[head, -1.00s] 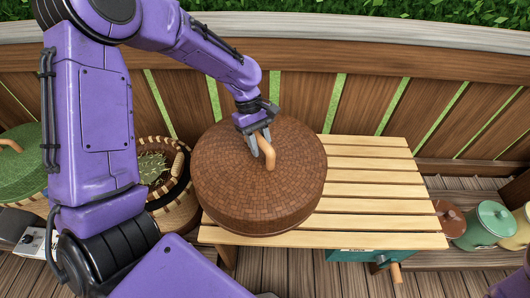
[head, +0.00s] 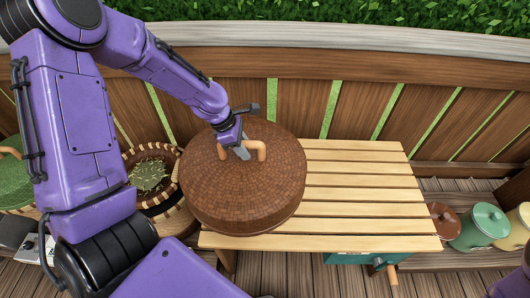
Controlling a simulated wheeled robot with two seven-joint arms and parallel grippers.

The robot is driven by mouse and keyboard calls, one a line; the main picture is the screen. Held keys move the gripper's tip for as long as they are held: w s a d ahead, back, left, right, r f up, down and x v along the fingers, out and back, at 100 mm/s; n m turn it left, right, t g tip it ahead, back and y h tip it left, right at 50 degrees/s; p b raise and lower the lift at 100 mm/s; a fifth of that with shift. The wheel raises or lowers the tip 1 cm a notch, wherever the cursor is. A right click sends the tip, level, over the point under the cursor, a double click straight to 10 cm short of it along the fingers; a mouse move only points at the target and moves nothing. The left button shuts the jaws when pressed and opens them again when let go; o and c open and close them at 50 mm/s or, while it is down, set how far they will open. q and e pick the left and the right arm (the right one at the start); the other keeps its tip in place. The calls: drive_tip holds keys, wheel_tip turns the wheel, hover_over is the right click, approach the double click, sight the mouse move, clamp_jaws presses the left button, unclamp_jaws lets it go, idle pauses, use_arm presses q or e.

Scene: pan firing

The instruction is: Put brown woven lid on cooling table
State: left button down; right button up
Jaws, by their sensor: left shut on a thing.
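The brown woven lid (head: 235,190) is round and domed, with a tan loop handle (head: 262,150) on top. My left gripper (head: 243,153) is shut on the left part of this handle. The lid is over the left end of the slatted wooden cooling table (head: 370,195), with its left side out past the table's left edge. I cannot tell whether its underside touches the slats. My right gripper is not in view.
An open woven basket (head: 150,175) with green leaves inside stands left of the table. A green lid (head: 14,182) is at the far left. Lidded pots, one green (head: 484,224), stand at the right. The right part of the table is clear.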

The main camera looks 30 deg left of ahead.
use_arm(q)
drive_tip(key=w+f, duration=0.1)
drive_tip(key=w, duration=0.2)
drive_tip(key=w+f, duration=0.1)
drive_tip(key=w, duration=0.1)
drive_tip(key=shift+d+f, duration=0.3)
drive_tip(key=w+f, duration=0.4)
drive_tip(key=f, duration=0.4)
drive_tip(key=shift+w+d+f, duration=0.25)
drive_tip(key=shift+w+f, duration=0.05)
drive_tip(key=shift+w, duration=0.1)
drive_tip(key=c, duration=0.8)
unclamp_jaws()
drive_tip(key=shift+f, duration=0.1)
drive_tip(key=v, duration=1.2)
drive_tip(key=shift+p, duration=0.35)
